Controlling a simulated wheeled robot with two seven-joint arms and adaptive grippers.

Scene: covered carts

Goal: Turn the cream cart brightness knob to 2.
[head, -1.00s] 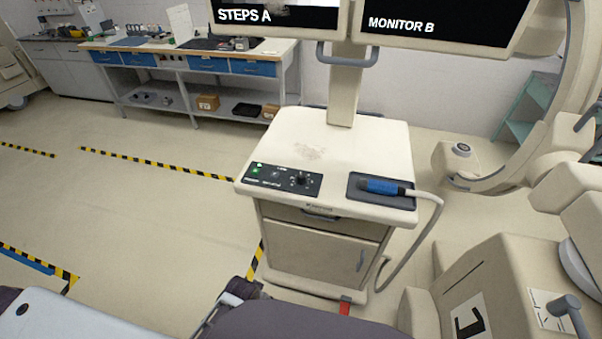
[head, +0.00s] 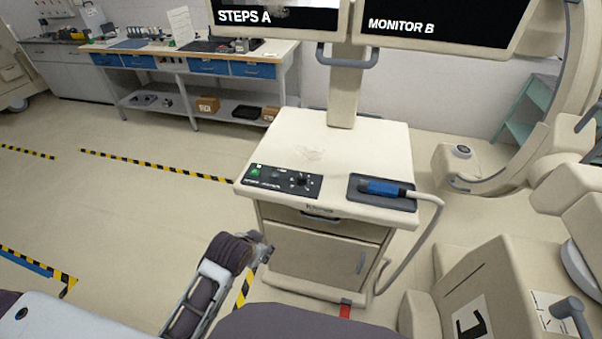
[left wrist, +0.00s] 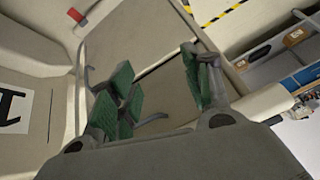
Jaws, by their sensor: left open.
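The cream cart (head: 352,146) stands ahead of me in the head view. A black control panel (head: 268,187) lies on its top at the front left, with a green button (head: 256,171) and a dark round knob (head: 303,180). The knob's setting is too small to read. My left gripper (head: 266,250) is low in front of the cart's left front corner, below the top and apart from the knob. In the left wrist view its green-padded fingers (left wrist: 160,95) are spread and empty, with the cart's front behind them. My right gripper is not in view.
A blue-handled probe (head: 384,188) with a hose lies in a dark tray at the cart top's front right. Two monitors (head: 440,25) stand above the cart. Cream equipment (head: 490,280) fills the right side. The floor to the left is clear.

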